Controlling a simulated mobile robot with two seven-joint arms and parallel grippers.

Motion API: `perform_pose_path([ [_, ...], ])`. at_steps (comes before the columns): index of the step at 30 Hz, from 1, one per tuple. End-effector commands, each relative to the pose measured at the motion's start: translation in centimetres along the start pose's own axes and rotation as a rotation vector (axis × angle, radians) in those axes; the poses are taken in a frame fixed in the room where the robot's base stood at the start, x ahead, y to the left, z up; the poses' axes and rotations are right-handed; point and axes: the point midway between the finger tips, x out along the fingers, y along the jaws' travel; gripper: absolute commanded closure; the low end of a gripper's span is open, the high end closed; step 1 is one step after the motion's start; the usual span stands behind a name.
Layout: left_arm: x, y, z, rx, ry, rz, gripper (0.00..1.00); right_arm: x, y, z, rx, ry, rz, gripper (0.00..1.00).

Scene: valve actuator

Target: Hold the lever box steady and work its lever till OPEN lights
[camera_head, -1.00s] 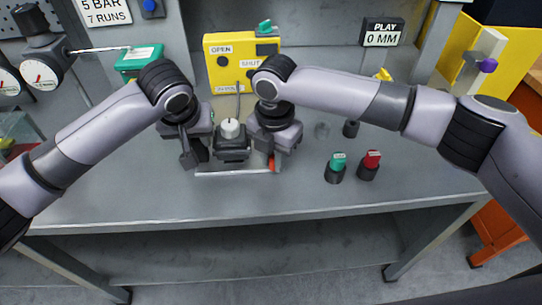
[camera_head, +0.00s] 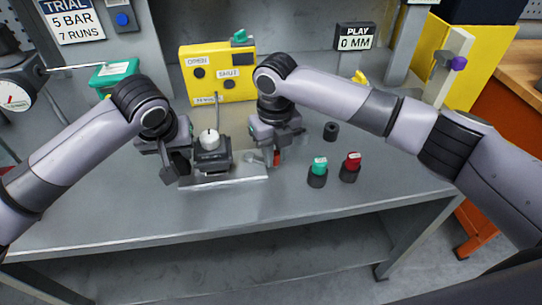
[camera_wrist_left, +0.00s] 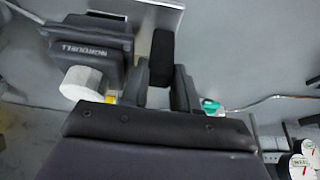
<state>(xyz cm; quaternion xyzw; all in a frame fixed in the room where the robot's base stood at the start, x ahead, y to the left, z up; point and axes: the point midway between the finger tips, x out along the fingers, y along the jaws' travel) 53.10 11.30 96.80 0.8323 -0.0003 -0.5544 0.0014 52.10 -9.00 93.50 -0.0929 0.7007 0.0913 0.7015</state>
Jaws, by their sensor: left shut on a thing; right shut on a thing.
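The lever box (camera_head: 213,160) is a dark box with a white knob on top, on a pale metal plate (camera_head: 225,183). It shows in the left wrist view (camera_wrist_left: 95,45). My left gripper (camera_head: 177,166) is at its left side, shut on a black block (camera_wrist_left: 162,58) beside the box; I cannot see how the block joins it. My right gripper (camera_head: 268,150) is on the box's right, shut on a red-ended piece (camera_head: 277,158), apparently the lever, mostly hidden. The yellow panel (camera_head: 208,90) behind carries OPEN and SHUT labels; both round lamps look dark.
A green-topped button (camera_head: 318,170) and a red-topped one (camera_head: 350,167) stand to the right, with a black cylinder (camera_head: 331,131) behind. A PLAY 0 MM display (camera_head: 355,37) is at the back. The bench front is clear.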

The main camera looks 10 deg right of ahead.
Motion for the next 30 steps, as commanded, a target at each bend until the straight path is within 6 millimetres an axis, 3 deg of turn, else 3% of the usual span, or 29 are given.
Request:
perform_pose_path([
  [13,0.5,-0.1,0.6,0.005,-0.016,-0.006,1.00,-0.1,-1.1,1.4,-0.262,-0.003,-0.003,1.00],
  [30,0.5,-0.1,0.6,0.005,-0.016,-0.007,1.00,-0.1,-1.2,1.7,-0.315,-0.005,-0.004,1.00],
])
